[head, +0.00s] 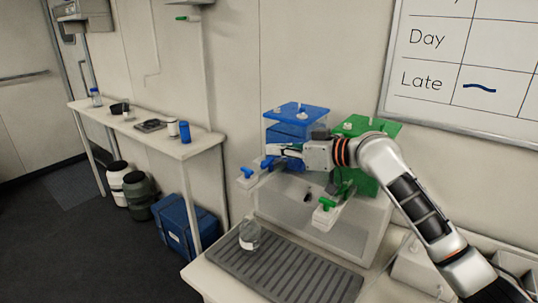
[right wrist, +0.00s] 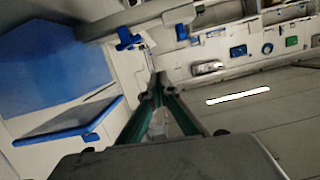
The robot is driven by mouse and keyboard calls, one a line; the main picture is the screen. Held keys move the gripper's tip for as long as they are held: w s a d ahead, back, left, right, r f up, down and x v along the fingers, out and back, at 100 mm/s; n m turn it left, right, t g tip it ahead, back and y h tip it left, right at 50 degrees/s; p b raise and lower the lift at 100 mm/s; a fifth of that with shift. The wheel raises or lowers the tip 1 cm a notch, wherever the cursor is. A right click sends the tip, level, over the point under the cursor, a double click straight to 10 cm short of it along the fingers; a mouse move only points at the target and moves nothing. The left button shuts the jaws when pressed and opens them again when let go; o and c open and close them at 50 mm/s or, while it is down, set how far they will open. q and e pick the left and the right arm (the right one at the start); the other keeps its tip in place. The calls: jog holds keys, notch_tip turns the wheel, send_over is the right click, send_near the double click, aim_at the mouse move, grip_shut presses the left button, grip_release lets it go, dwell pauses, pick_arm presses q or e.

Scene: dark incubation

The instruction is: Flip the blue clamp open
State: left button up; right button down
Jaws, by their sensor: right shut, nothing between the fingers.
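A blue clamp (head: 247,172) sits at the end of a pale arm sticking out in front of the blue unit (head: 300,109). It also shows in the right wrist view as a small blue piece (right wrist: 128,39) beyond and slightly left of the fingertips. My right gripper (head: 270,150) reaches in from the right across the front of the blue unit. Its fingers (right wrist: 156,84) are shut with nothing between them, and they look apart from the clamp. The exact gap is hard to judge. My left gripper is in neither view.
A green unit (head: 368,127) with a green clamp (head: 327,203) stands to the right, behind and below my right arm. A clear bottle (head: 249,236) stands on the grey ribbed mat (head: 290,268). A side table (head: 150,136) with small items is at the left.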

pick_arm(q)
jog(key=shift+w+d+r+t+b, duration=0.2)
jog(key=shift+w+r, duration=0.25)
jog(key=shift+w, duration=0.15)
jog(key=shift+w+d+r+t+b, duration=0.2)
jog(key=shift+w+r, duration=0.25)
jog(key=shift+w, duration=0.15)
pick_arm(e)
jog(key=v, duration=0.6)
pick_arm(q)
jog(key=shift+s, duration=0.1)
